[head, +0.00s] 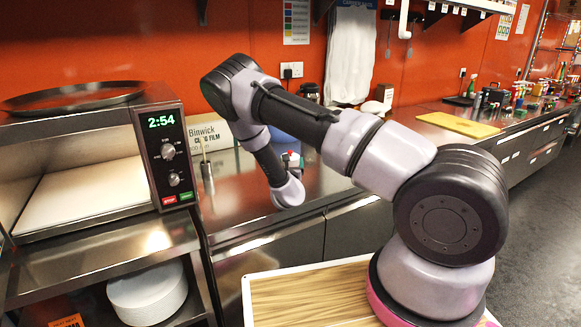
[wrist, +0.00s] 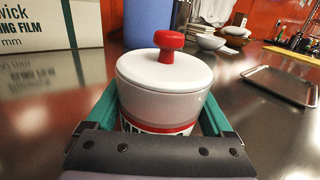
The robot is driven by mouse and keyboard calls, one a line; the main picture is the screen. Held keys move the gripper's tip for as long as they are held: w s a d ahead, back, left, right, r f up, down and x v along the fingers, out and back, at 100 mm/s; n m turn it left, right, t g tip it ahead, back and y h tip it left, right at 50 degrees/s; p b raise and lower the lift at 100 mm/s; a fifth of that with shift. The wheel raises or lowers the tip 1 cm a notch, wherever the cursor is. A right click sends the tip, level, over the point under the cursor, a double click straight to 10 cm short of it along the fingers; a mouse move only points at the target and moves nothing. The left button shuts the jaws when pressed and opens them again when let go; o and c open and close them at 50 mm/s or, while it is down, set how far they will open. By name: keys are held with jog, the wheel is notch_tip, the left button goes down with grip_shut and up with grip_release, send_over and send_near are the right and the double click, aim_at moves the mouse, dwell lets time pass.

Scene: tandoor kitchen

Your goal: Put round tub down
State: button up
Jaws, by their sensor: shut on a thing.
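The round tub (wrist: 165,98) is white with a red band, dark lettering, and a white lid with a red knob. It stands upright in the middle of the wrist view. My gripper (wrist: 160,112) has its teal fingers on either side of the tub and is shut on it. The tub's base is hidden behind the gripper's dark front part, so I cannot tell whether it touches the steel counter (wrist: 262,125). In the head view my arm reaches over the counter and mostly hides the gripper and tub.
A cling film box (wrist: 38,24) and a blue cylinder (wrist: 148,22) stand behind the tub. A shallow metal tray (wrist: 285,86) lies to the right, with bowls (wrist: 212,42) farther back. An oven with a clock (head: 168,150) stands left. Bare counter lies around the tub.

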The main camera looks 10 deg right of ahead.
jog(key=shift+f, duration=0.7)
jog(key=shift+f, duration=0.1)
jog(key=o, duration=1.4)
jog(key=shift+o, duration=0.2)
jog(key=v, duration=1.2)
jog(key=shift+s, duration=0.15)
